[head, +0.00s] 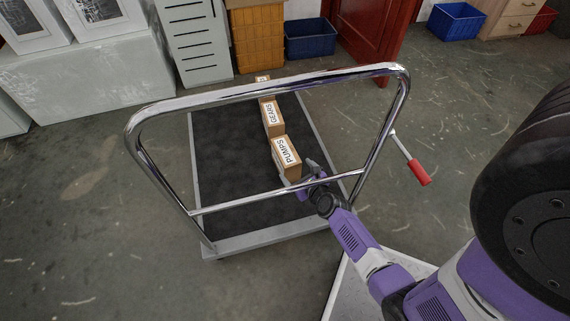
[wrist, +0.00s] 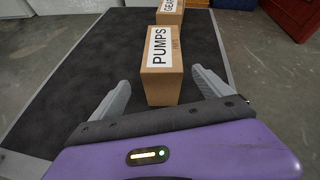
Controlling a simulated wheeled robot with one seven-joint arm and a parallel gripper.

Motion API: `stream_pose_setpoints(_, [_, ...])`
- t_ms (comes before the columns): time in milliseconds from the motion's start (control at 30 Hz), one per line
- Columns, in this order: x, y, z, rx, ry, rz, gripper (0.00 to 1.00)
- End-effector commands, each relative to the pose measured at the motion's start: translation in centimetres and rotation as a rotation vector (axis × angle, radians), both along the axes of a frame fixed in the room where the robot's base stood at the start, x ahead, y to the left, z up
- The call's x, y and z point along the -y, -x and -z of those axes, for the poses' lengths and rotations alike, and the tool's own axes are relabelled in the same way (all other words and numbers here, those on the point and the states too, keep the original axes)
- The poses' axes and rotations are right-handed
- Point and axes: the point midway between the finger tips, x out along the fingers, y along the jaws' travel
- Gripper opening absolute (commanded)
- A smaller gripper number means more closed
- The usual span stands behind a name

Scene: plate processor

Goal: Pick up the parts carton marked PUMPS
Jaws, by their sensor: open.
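The PUMPS carton (head: 286,158) is a small brown box with a white label, standing on the black deck of a platform trolley. In the wrist view the PUMPS carton (wrist: 162,72) stands just ahead, between and slightly beyond my fingertips. My gripper (head: 301,178) is at the near end of the carton, its fingers on either side. The wrist view shows the gripper (wrist: 160,88) open with nothing held. Whether a finger touches the carton cannot be told.
The trolley (head: 212,215) has a chrome handle frame (head: 270,92) that arches around my arm, with a red-gripped lever (head: 418,172) on the right. A GEARS carton (head: 271,117) and another carton stand behind PUMPS. The deck's left side is bare.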

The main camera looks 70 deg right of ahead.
Motion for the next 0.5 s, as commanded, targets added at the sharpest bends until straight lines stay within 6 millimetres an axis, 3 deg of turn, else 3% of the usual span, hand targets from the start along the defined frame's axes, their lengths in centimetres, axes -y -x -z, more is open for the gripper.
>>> stream_pose_setpoints(200, [3.2, -2.5, -1.3, 0.171, -0.067, 0.119, 0.89])
stream_pose_setpoints(500, [5.2, -4.4, -0.4, 0.185, -0.072, 0.128, 0.89])
